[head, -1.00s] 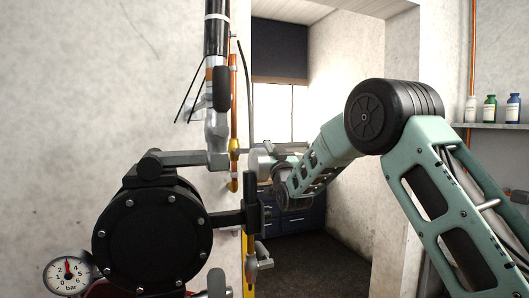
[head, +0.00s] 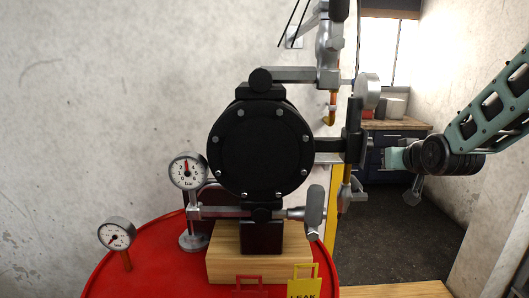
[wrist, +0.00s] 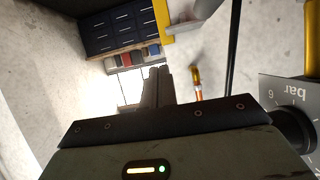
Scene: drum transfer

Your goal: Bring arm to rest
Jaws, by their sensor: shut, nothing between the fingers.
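My arm (head: 490,115) reaches in from the right edge of the head view. Its dark wrist joint (head: 450,155) is in front of the doorway, right of the black pump. In the head view I cannot make out the fingertips clearly. The black pump (head: 260,150) stands on a wooden block (head: 230,265) on the red drum (head: 155,270).
Another gauge face (wrist: 295,105) is close at the right in the wrist view. Two gauges (head: 187,170) (head: 115,234) are left of the pump. Dark floor (head: 395,245) lies open through the doorway.

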